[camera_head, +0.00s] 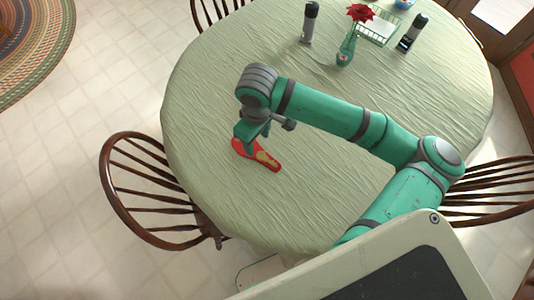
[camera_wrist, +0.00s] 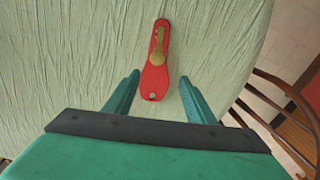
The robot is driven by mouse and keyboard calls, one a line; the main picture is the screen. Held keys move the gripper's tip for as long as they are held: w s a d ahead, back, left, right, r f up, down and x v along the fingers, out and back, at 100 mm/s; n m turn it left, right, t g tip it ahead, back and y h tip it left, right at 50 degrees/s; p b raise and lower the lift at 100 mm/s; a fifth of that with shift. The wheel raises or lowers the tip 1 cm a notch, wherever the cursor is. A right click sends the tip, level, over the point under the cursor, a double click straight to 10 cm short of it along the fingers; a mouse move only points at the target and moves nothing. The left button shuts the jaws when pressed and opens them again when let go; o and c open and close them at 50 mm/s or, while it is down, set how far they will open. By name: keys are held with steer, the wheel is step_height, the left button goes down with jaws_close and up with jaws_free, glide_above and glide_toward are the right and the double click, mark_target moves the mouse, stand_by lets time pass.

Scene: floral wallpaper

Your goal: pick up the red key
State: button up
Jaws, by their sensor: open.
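The red key (camera_head: 266,158) lies flat on the pale green cloth of the round table (camera_head: 210,105), near its left edge. It has a red body and a brass-coloured part on top. In the wrist view the red key (camera_wrist: 153,75) points away from me, with a small hole at its near end. My gripper (camera_head: 247,140) is over the key's left end in the head view and hides part of it. In the wrist view my gripper (camera_wrist: 158,85) is open, with one green finger on each side of the key's near end. Nothing is held between the fingers.
A green vase with a red flower (camera_head: 347,45), two dark cylindrical bottles (camera_head: 309,22) and a wire rack (camera_head: 378,28) stand at the far side of the table. Wooden chairs (camera_head: 150,190) surround it. The cloth around the key is clear.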

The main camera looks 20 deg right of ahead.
mark_target(259, 154)
steer(key=f, duration=0.9)
steer(key=shift+w+d+f, duration=0.1)
steer(key=shift+d+f, duration=0.15)
steer(key=shift+f, duration=0.15)
steer(key=shift+c, duration=0.3)
steer(key=c, duration=1.1)
